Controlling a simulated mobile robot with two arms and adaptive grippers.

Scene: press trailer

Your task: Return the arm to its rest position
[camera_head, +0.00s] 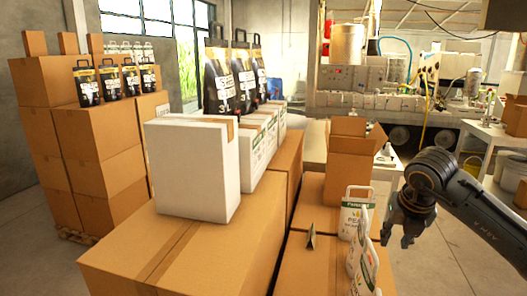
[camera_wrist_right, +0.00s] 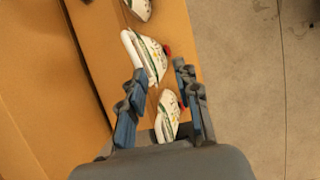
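My right gripper (camera_head: 397,236) hangs at the right, fingers pointing down, beside the cardboard boxes. In the right wrist view my right gripper (camera_wrist_right: 160,82) has its fingers wide apart. White handled bags, one (camera_head: 352,217) behind another (camera_head: 363,265), stand on a box top left of the gripper. In the wrist view a bag (camera_wrist_right: 150,55) and another bag (camera_wrist_right: 167,118) appear between or beyond the fingers; no grasp shows. My left gripper is not in view.
A low cardboard box (camera_head: 312,265) carries the bags, and an open carton (camera_head: 348,150) stands behind. A large white box (camera_head: 190,170) sits on the left stack. A table (camera_head: 495,130) stands at back right. Bare floor (camera_head: 450,240) lies under my right arm.

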